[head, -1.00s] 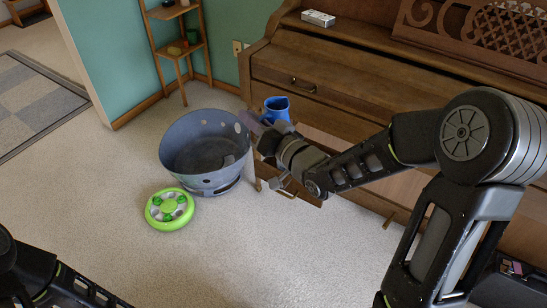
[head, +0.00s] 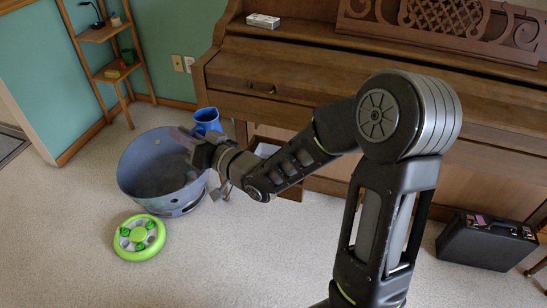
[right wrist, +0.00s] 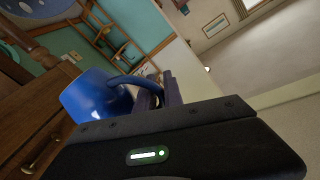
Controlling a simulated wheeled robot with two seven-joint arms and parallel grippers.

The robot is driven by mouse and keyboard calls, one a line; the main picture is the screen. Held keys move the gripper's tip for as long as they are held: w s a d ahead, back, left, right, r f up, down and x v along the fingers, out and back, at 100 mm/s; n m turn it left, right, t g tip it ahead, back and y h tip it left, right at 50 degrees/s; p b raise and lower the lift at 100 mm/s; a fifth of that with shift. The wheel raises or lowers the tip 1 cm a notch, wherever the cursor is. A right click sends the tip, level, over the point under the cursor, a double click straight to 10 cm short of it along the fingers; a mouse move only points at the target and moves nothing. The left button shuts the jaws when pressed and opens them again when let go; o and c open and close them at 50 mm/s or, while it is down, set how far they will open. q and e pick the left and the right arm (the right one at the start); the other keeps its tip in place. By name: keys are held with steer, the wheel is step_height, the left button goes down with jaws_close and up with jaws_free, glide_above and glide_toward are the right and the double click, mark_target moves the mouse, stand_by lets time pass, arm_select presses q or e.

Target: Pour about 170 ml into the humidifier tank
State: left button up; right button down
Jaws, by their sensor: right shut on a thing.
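A blue jug (head: 207,120) shows in the head view in front of the piano, behind the rim of the grey tub. It looks roughly upright, and its contents cannot be seen. My right gripper (head: 194,138) is beside the jug. In the right wrist view the gripper (right wrist: 158,90) is shut on the jug's handle, and the jug body (right wrist: 95,97) shows at the left. I cannot pick out the humidifier tank for certain; my right arm covers part of the area under the keyboard. My left gripper is out of view.
The large grey tub (head: 130,179) stands on the carpet, with a green round toy (head: 139,237) in front. The brown piano (head: 300,92) spans the back. A wooden shelf (head: 95,39) stands at left and a black case (head: 485,241) at right. The front carpet is mostly clear.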

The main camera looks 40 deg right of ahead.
arm_select(q)
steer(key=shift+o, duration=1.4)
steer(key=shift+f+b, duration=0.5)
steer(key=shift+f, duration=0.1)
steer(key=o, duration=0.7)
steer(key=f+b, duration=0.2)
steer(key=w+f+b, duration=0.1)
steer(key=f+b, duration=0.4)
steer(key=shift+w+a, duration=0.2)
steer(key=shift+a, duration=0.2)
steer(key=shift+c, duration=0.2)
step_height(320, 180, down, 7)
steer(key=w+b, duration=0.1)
steer(key=b, duration=0.5)
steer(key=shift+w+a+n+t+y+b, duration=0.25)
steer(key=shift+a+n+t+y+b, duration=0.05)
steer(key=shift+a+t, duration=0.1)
arm_select(e)
steer(key=w+d+f+m+h, duration=0.2)
steer(key=d+f+m+h, duration=0.4)
steer(key=f+h, duration=0.4)
steer(key=shift+w+f, duration=0.2)
steer(key=shift+w, duration=0.05)
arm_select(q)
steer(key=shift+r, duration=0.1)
